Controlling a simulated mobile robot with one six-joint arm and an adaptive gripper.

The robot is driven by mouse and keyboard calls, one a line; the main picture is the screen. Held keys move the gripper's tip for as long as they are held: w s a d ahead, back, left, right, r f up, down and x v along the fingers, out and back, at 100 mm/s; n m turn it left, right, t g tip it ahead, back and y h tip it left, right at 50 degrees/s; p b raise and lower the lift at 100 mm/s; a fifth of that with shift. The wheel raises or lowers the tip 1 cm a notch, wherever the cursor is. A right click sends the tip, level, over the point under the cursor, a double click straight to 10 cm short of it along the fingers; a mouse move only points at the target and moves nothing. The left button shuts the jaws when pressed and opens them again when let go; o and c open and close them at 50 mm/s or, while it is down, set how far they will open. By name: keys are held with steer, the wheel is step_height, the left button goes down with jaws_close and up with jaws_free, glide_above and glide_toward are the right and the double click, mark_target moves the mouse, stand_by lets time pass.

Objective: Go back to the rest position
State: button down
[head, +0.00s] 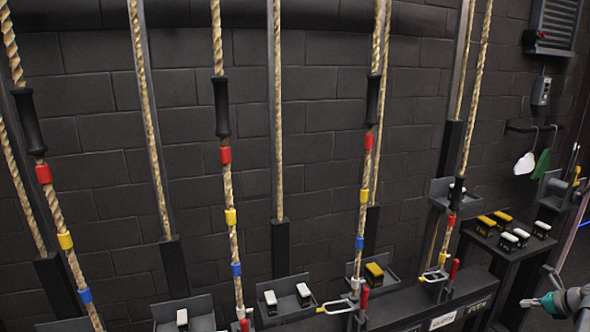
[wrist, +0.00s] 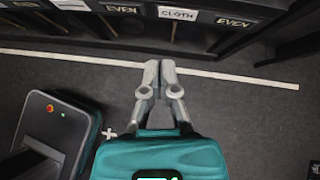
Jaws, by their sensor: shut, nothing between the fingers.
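My gripper (head: 531,302) shows at the right edge of the head view, low and to the right of the rope row, with a teal body and grey fingers. In the wrist view my gripper (wrist: 160,63) points away over the dark floor. Its grey fingers are together at the tips and hold nothing. It touches nothing that I can see.
Several ropes (head: 230,190) with red, yellow and blue bands hang before a black brick wall.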

steer(key=w+a+f+n+g+p, duration=0.1)
steer(key=w+a+n+g, duration=0.2)
steer(key=a+n, duration=0.8)
steer(key=w+a+f+n+g+p, duration=0.1)
steer(key=w+a+f+n+g, duration=0.15)
steer(key=a, duration=1.75)
steer(key=s+a+n+g+h, duration=0.1)
steer(key=s+a+n, duration=0.3)
steer(key=a+n, duration=0.5)
steer(key=s+a+n+g+h+p, duration=0.1)
steer(key=s+a+n, duration=0.4)
steer(key=a, duration=1.1)
steer(key=shift+s+a+r+n+g+h, duration=0.2)
steer(key=shift+n+g+h, duration=0.65)
steer(key=shift+n, duration=1)
